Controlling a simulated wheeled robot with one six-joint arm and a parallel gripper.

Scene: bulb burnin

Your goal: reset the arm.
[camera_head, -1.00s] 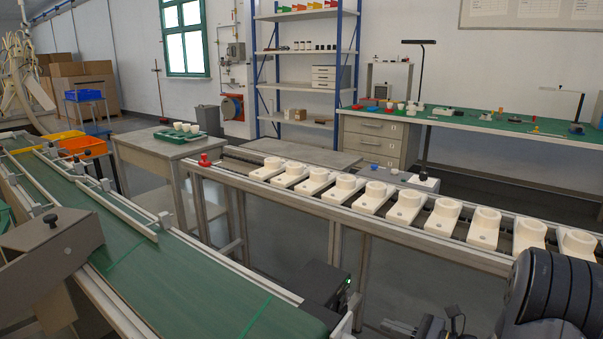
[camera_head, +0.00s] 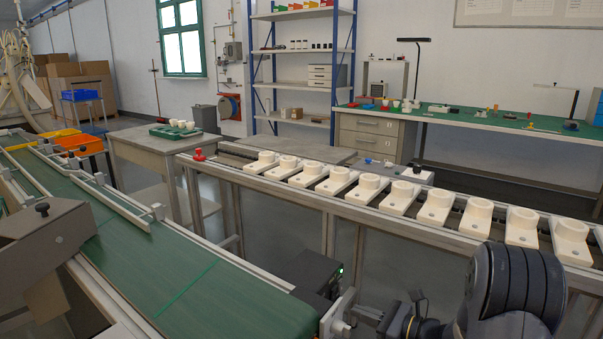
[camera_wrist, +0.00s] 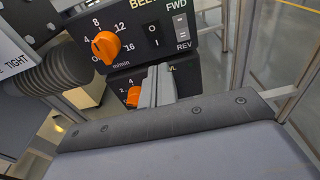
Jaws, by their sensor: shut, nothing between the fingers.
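My gripper (camera_wrist: 157,88) shows in the wrist view as two pale grey fingers close together, with nothing visible between them. It is in front of a black belt control panel (camera_wrist: 142,38) with an orange speed dial (camera_wrist: 106,47), a black rocker switch (camera_wrist: 152,34) and a FWD/REV switch (camera_wrist: 182,30). A second orange knob (camera_wrist: 134,96) is just left of the fingers; I cannot tell whether they touch the panel. In the head view my dark arm is at the lower right, near a black box (camera_head: 312,273) with a green light.
A green conveyor belt (camera_head: 190,285) runs along the left. A rail table (camera_head: 290,192) carries several white socket blocks (camera_head: 371,188) in a row. A red button (camera_head: 199,155) stands at its left end. A grey side table (camera_head: 150,150) and a green-topped workbench (camera_head: 470,119) stand behind.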

